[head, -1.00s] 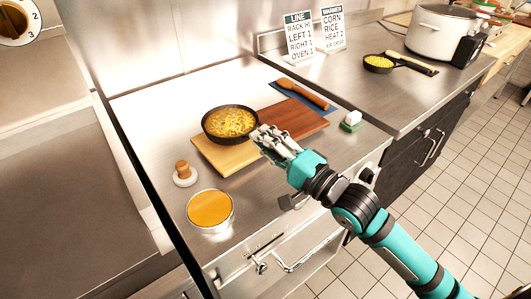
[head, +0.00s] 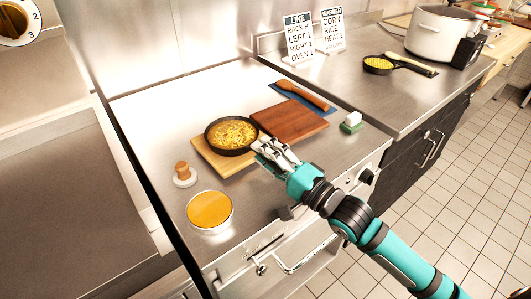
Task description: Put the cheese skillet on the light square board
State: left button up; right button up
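The cheese skillet (head: 232,133), a black pan filled with yellow shredded cheese, is over the light square board (head: 216,167) and appears to rest on it, level. The board's front and left edges show around it. My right gripper (head: 268,152) is at the pan's lower right side, with its fingers closed around where the handle is. The handle itself is hidden by the fingers. My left gripper is not in view.
A dark reddish board (head: 291,120) lies right of the light one. Behind it a wooden utensil (head: 304,95) lies on a blue mat. A white-and-green block (head: 352,121), a wooden-knobbed item (head: 183,174) and an orange-topped round container (head: 209,210) stand nearby. A corn skillet (head: 378,65) is far right.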

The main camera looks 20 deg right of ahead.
jog(key=shift+r, duration=0.2)
jog(key=b+v, duration=0.1)
jog(key=v, duration=1.1)
jog(key=shift+d+f, duration=0.1)
jog(key=shift+f, duration=0.05)
